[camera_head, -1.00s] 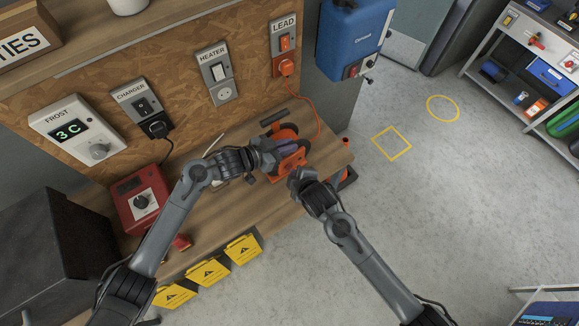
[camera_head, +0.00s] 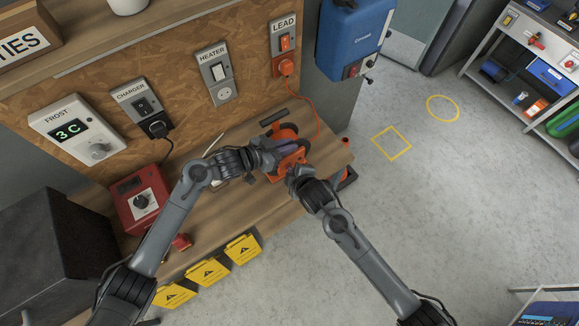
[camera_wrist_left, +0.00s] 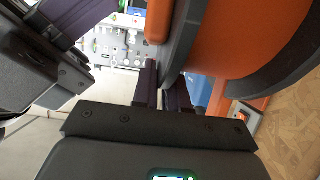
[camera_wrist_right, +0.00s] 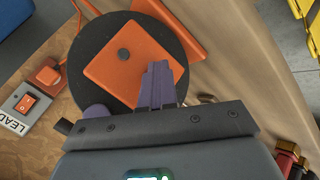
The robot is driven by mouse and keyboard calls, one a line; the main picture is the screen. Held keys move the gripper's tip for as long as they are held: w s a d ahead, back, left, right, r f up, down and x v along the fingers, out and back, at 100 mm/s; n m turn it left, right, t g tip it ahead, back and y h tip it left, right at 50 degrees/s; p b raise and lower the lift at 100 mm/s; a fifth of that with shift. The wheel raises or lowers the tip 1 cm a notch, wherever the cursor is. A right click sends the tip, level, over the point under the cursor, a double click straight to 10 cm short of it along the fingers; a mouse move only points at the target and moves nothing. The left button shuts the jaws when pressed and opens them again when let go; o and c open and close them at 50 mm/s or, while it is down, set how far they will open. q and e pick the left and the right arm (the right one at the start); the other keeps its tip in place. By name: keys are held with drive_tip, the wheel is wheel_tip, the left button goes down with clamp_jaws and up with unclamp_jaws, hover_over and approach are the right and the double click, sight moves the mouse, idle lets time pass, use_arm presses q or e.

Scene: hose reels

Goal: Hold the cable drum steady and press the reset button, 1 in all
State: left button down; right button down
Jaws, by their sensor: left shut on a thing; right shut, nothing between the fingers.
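The cable drum (camera_head: 288,134), orange with a dark disc, stands on the wooden bench, partly hidden by my grippers. My left gripper (camera_head: 274,153) is shut on the drum; in the left wrist view its purple fingers (camera_wrist_left: 163,88) meet the grey rim of the drum (camera_wrist_left: 182,40). Contact is unclear.
An orange cable (camera_head: 313,105) runs from the LEAD socket (camera_head: 285,66) to the drum. A red box (camera_head: 139,200) stands at the bench's left, with yellow tags (camera_head: 208,271) along the front edge. A blue unit (camera_head: 352,35) hangs behind right.

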idle(0.3)
drive_tip(key=shift+s+d, duration=0.4)
drive_tip(key=shift+s, duration=0.35)
drive_tip(key=shift+s+d, duration=0.45)
drive_tip(key=shift+s, duration=0.25)
drive_tip(key=shift+s+d, duration=0.4)
drive_tip(key=shift+s, duration=0.35)
drive_tip(key=shift+s+d, duration=0.45)
drive_tip(key=shift+s, duration=0.25)
use_arm(q)
drive_tip(key=c, duration=1.1)
unclamp_jaws()
